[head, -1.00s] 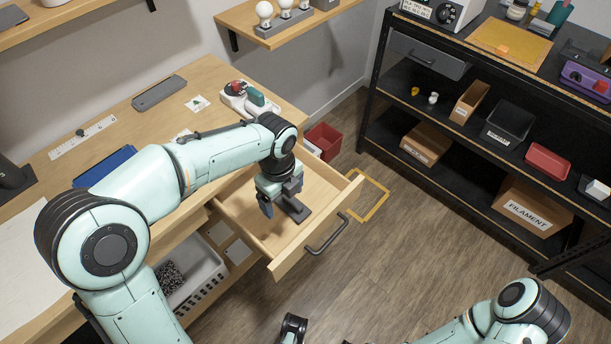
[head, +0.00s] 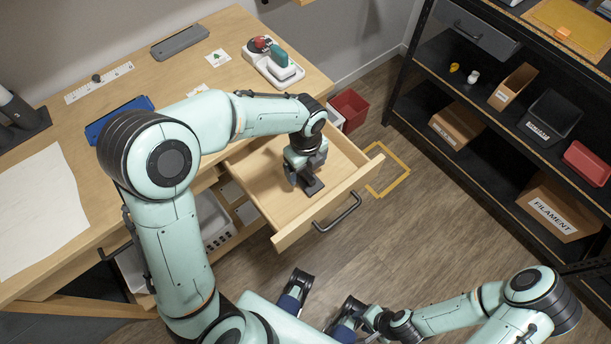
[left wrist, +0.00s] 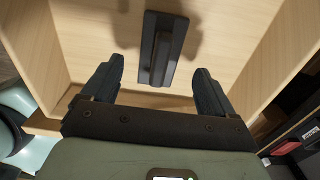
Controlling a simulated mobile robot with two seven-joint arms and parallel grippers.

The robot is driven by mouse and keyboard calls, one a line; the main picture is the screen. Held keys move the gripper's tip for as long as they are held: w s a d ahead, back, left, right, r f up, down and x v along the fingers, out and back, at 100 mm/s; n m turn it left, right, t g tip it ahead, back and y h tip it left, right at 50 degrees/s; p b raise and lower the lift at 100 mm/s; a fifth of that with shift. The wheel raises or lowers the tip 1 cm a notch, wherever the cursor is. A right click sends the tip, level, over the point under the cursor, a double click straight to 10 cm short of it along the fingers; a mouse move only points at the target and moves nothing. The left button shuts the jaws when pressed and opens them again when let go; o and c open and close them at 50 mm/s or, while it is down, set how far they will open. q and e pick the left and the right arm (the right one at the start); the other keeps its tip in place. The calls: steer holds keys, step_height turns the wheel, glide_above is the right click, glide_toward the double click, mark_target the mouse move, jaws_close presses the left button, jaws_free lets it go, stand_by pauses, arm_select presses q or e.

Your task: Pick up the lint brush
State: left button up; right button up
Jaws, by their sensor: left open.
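The lint brush (left wrist: 153,68) is a dark grey piece with a flat base and a raised bar along it. It lies on the floor of the open drawer (head: 264,188). In the head view the brush (head: 314,188) is partly covered by my left gripper (head: 301,176). In the left wrist view my left gripper (left wrist: 157,86) is open, with one dark finger on each side of the brush's near end. Nothing is between the fingertips in contact with them. My right arm (head: 450,315) is at the lower right; its jaw state cannot be made out.
The drawer's front has a dark handle (head: 337,212). The desk (head: 150,90) above holds a blue tray and a white-based device (head: 272,64). A red bin (head: 349,109) stands beside the drawer. A black shelf (head: 480,110) with boxes is at the right. Open floor lies between.

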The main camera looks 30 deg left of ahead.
mark_target(306, 172)
arm_select(q)
step_height(306, 172, down, 4)
steer(key=shift+f+b, duration=0.1)
steer(key=shift+b, duration=0.2)
steer(key=c, duration=1.2)
steer(key=shift+o, duration=0.2)
step_height(306, 172, up, 20)
steer(key=p, duration=0.3)
steer(key=shift+p, duration=0.3)
